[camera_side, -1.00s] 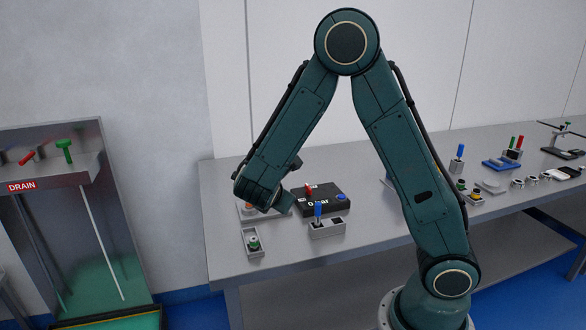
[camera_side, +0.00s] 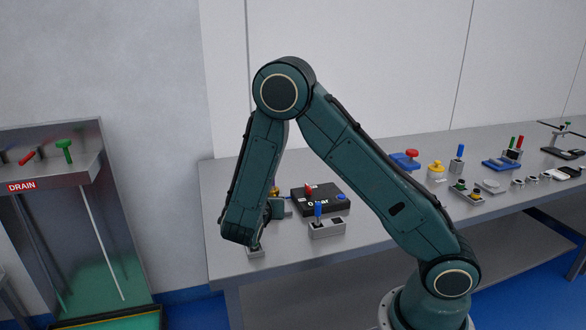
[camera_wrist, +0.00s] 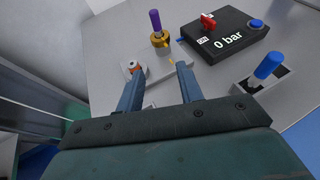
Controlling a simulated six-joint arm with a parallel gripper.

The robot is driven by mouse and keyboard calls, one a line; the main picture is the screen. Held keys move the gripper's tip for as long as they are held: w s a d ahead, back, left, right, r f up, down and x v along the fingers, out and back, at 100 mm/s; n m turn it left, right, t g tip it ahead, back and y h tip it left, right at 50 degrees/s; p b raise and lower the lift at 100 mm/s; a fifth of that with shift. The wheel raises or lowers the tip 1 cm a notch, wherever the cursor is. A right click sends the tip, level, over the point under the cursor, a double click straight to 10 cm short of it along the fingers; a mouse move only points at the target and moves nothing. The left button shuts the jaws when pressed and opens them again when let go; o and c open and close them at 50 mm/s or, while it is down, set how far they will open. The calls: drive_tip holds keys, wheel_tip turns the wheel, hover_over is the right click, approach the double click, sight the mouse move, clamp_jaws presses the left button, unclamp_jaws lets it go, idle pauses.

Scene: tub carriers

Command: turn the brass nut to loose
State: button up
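The brass nut (camera_wrist: 160,40) is a gold-coloured collar around the foot of a purple upright post (camera_wrist: 155,20), ahead of my fingers in the wrist view. In the side view a bit of brass (camera_side: 277,209) shows just right of my forearm. My gripper (camera_wrist: 160,74) is open, with two blue-grey fingers spread apart. I see nothing held between them. The nut is beyond the fingertips, apart from them. In the side view my wrist covers most of the gripper. I cannot read a loose mark.
A plate with an orange-topped knob (camera_wrist: 134,67) lies near my left finger. A black box reading 0 bar (camera_side: 323,200) with a red switch stands to the right. A grey block with a blue lever (camera_side: 318,210) is near it. A small grey tray (camera_side: 256,253) is under my wrist.

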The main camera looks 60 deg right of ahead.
drive_tip(key=x, duration=1.2)
drive_tip(key=shift+d+f, duration=0.2)
drive_tip(key=shift+d, duration=0.05)
drive_tip(key=c, duration=0.8)
